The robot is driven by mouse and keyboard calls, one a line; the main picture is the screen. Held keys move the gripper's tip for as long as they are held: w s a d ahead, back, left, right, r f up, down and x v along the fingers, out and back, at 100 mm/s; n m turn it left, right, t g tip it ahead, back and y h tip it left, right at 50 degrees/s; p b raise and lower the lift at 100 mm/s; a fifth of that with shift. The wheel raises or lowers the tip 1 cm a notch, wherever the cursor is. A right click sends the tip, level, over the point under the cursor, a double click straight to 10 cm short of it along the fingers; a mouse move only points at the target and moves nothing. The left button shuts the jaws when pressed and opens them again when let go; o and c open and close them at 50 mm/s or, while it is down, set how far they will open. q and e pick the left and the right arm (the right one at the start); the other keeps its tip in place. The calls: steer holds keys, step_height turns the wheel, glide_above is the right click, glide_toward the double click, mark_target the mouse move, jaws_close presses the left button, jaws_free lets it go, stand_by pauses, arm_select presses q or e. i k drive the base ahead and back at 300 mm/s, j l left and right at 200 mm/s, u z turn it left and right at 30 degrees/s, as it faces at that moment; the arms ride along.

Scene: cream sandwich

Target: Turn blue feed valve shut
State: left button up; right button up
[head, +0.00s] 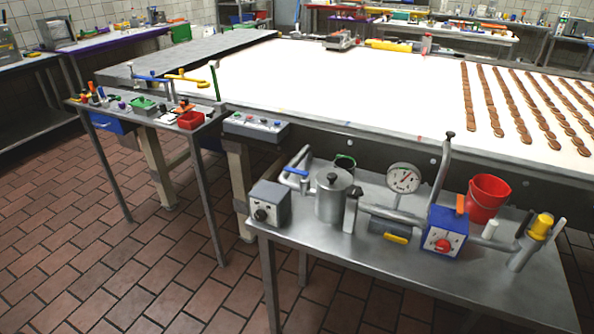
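A blue valve lever (296,172) sits on a grey pipe at the back left of the metal table (345,280), behind the grey box and left of the steel pot. The lever lies roughly level, tilted slightly. Another blue lever (150,78) shows on pipework at the left side table, close to a yellow handle (188,79). I cannot tell from this view which of the two is the feed valve, or how far either is turned. Neither of my grippers is in view.
The metal table holds a grey knob box (270,205), steel pot (333,195), pressure gauge (403,178), blue box with red knob (445,232) and red bucket (487,198). Behind is a white conveyor (330,85) with rows of biscuits. The tiled floor at left is clear.

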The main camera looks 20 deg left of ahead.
mark_target(304, 173)
steer(key=i+j+z, duration=0.1)
steer(key=j+z, duration=0.15)
steer(key=j, duration=0.35)
steer(key=j+z, duration=0.2)
steer(key=j, duration=0.45)
